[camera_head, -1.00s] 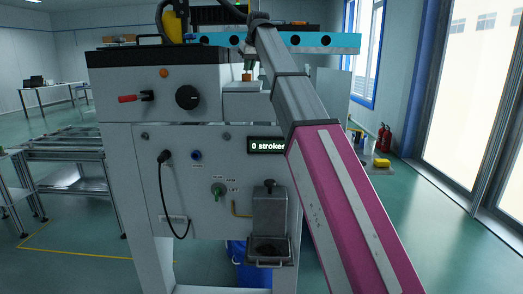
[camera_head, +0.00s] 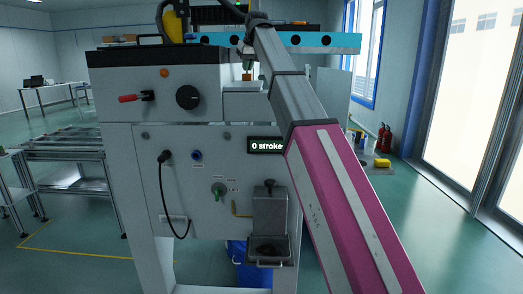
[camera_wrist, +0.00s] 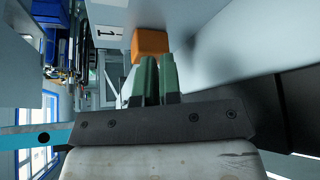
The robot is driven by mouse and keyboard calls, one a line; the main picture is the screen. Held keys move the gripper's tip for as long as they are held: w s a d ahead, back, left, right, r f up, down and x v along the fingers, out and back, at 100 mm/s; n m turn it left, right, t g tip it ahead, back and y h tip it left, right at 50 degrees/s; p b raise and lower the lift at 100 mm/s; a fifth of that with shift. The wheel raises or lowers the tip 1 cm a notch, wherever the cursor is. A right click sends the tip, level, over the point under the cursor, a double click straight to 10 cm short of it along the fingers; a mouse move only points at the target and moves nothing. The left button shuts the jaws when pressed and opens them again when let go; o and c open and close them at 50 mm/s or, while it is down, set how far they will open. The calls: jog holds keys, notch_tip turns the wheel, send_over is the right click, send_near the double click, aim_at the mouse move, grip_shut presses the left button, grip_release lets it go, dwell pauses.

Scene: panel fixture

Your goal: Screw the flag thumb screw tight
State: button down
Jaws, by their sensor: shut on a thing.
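My gripper (camera_wrist: 157,78) shows in the wrist view as two green fingers close together, with a narrow gap between them. Their tips are at an orange block (camera_wrist: 150,42). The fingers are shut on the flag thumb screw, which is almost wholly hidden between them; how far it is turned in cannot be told. In the head view my gripper (camera_head: 247,65) is small and points down above the white ledge (camera_head: 245,104) of the panel fixture, with a bit of orange under its tips.
The fixture's front has a red-handled lever (camera_head: 134,98), a black knob (camera_head: 187,97), a black cable (camera_head: 166,200), a green switch (camera_head: 218,190) and a grey pump-like unit (camera_head: 269,215). A blue beam (camera_head: 330,42) with round holes runs behind my arm.

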jog(key=shift+s+r, duration=0.1)
jog(key=shift+r, duration=0.25)
notch_tip(320, 180, up, 5)
jog(key=shift+d+r, duration=0.15)
dwell(0.3)
jog(key=shift+w+d+f, duration=0.3)
jog(key=shift+d+f, duration=0.05)
jog(key=shift+f, duration=0.65)
jog(key=shift+w+d+f, duration=0.25)
jog(key=shift+d+f, duration=0.1)
jog(key=shift+f, duration=0.7)
jog(key=shift+w+d+f, duration=0.3)
jog(key=shift+d+f, duration=0.05)
jog(key=shift+f, duration=0.65)
jog(key=shift+s+a+f, duration=0.15)
